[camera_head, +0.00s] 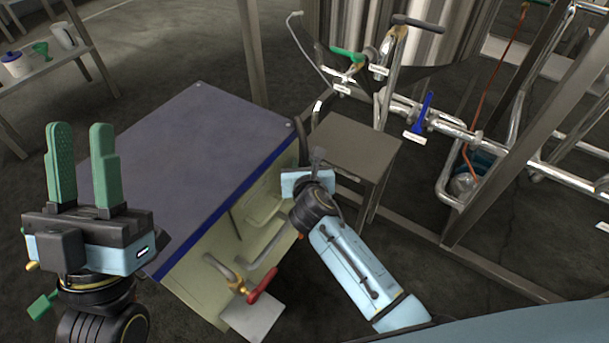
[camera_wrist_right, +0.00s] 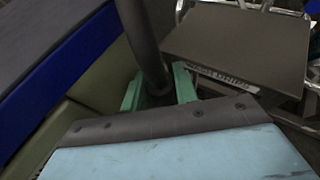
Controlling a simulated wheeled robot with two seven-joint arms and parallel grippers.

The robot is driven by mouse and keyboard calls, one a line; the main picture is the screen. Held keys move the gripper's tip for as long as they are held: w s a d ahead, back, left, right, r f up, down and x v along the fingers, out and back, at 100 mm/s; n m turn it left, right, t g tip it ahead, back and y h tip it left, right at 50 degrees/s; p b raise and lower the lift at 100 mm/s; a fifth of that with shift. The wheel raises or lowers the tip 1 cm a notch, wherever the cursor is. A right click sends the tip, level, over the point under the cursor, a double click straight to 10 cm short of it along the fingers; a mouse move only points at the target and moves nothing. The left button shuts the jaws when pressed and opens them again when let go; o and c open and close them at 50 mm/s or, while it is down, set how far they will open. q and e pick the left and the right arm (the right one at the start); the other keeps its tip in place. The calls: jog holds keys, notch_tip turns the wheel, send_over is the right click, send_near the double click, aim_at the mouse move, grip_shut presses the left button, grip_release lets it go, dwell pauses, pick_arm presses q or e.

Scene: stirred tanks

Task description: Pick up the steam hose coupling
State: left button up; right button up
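A dark grey cylinder (camera_wrist_right: 148,45), which looks like the steam hose coupling, runs up between the green fingers of my right gripper (camera_wrist_right: 159,88) in the right wrist view. The fingers appear to touch it on both sides. In the head view a small dark end (camera_head: 318,155) sticks out past my right gripper, whose fingers are mostly hidden by its body and wrist. That gripper is between the blue-topped cabinet and the small brown table. My left gripper (camera_head: 82,170) points up at the left, its green fingers apart and nothing between them.
The blue-topped cabinet (camera_head: 195,140) stands left of my right arm. The small brown table (camera_head: 355,145) is close on the right, with a label on its edge. Pipes with a blue-handled valve (camera_head: 421,110) and a steel tank (camera_head: 400,30) lie behind. A red-handled valve (camera_head: 262,283) is low in front.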

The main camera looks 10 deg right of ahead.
jog(key=c, duration=0.5)
jog(key=shift+r, duration=0.2)
jog(key=shift+c, duration=0.2)
